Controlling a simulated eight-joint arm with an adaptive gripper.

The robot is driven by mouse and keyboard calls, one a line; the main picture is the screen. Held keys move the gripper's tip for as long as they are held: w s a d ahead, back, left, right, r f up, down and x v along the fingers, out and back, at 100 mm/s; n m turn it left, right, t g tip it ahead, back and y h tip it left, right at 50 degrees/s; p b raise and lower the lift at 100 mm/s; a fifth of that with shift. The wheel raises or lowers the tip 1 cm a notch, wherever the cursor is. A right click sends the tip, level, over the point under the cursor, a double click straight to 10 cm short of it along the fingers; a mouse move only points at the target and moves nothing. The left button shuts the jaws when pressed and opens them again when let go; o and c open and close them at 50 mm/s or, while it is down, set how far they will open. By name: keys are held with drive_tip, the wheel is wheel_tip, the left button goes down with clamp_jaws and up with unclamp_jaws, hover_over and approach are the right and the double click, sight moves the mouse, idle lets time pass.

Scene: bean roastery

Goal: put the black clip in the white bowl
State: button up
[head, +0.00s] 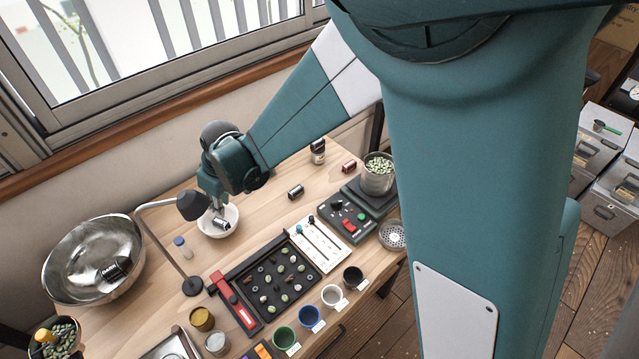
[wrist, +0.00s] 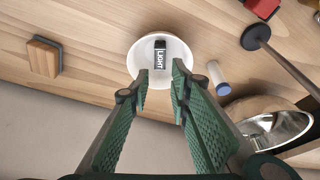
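The white bowl (head: 231,222) stands on the wooden bench near the wall, and it also shows in the wrist view (wrist: 137,58). A small dark piece (wrist: 160,57) with a white face marked "LIGHT" lies in it; in the head view it looks silvery and black (head: 220,223). In the head view my gripper is partly hidden by a lamp shade.
A desk lamp (head: 168,246) stands close to the bowl. A metal bowl (head: 60,270) lies left, with a small vial (head: 183,247) between. A black tray (head: 298,292) of beans, cups and a control box (head: 345,217) fill the front. A wooden block (wrist: 43,58) shows in the wrist view.

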drive_tip(key=d+r+m+t, duration=0.1)
drive_tip(key=d+r+m, duration=0.1)
drive_tip(key=d+r, duration=0.6)
drive_tip(key=w+d+r+m+t, duration=0.1)
drive_tip(key=d+r+m, duration=0.15)
drive_tip(key=d, duration=0.85)
drive_tip(key=d+r+m+t, duration=0.1)
drive_tip(key=d+r+m, duration=0.1)
drive_tip(key=d+r, duration=0.65)
drive_tip(key=s+d+m+t+h, duration=0.1)
drive_tip(key=s+d+m, duration=0.1)
drive_tip(key=s+d, duration=0.3)
drive_tip(key=s+d+r+m+t+h, duration=0.1)
drive_tip(key=s+d, duration=0.3)
drive_tip(key=d, duration=0.9)
drive_tip(key=s+d+r+m+t+h, duration=0.1)
drive_tip(key=s+d+m, duration=0.3)
drive_tip(key=d, duration=0.5)
drive_tip(key=shift+s+r, duration=0.15)
drive_tip(key=shift+s, duration=0.7)
